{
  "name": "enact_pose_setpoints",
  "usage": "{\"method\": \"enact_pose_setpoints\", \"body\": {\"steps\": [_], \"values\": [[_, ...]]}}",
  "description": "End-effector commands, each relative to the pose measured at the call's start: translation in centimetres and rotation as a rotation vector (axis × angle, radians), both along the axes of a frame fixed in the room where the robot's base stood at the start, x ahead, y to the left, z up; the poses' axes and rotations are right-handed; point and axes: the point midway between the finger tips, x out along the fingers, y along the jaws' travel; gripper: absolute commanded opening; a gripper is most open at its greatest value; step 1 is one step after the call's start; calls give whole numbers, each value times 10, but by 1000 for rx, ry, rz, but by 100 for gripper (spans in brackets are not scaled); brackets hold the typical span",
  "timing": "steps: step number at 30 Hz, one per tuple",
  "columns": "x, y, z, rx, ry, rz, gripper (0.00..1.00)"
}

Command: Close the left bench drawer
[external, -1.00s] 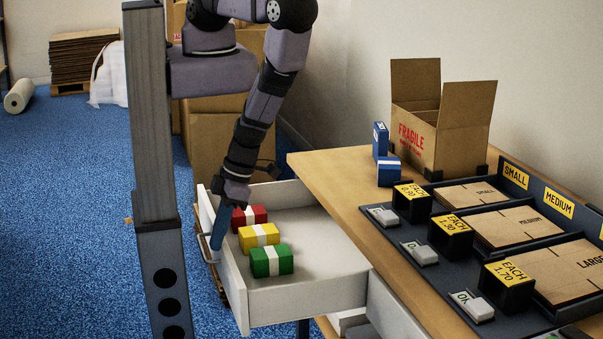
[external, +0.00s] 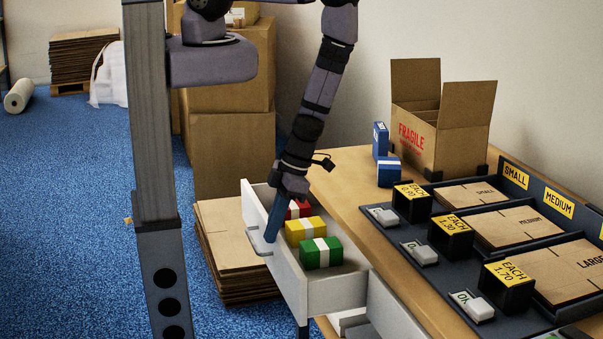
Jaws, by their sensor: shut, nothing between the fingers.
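The white bench drawer (external: 327,298) is part-way open on the left side of the bench. It holds a red box (external: 301,208), a yellow box (external: 306,230) and a green box (external: 321,253), each with a white band. My gripper (external: 270,236) is shut and empty. Its blue fingers point down at the drawer's front panel (external: 284,262), beside the handle (external: 258,241). The fingertips appear to touch the panel or handle, but the exact contact is hard to tell.
The wooden bench top (external: 345,190) carries an open FRAGILE carton (external: 440,130), blue boxes (external: 388,171) and a dark tray of flat cartons (external: 517,227). Another white drawer (external: 355,322) shows below. Flat cardboard (external: 236,245) lies stacked on the floor to the left.

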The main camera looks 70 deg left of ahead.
Motion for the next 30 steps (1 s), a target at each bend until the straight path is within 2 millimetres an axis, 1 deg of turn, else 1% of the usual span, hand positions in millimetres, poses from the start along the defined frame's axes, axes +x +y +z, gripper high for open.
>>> {"method": "enact_pose_setpoints", "body": {"steps": [1, 3, 9, 22, 30], "values": [[5, 1, 3, 1, -3, 1, 0], [10, 2, 2, 3, -6, 0, 0], [14, 2, -1, 4, -9, -1, 0], [12, 2, -1, 3, -8, -2, 0], [1, 2, -2, 3, -5, -2, 0]]}}
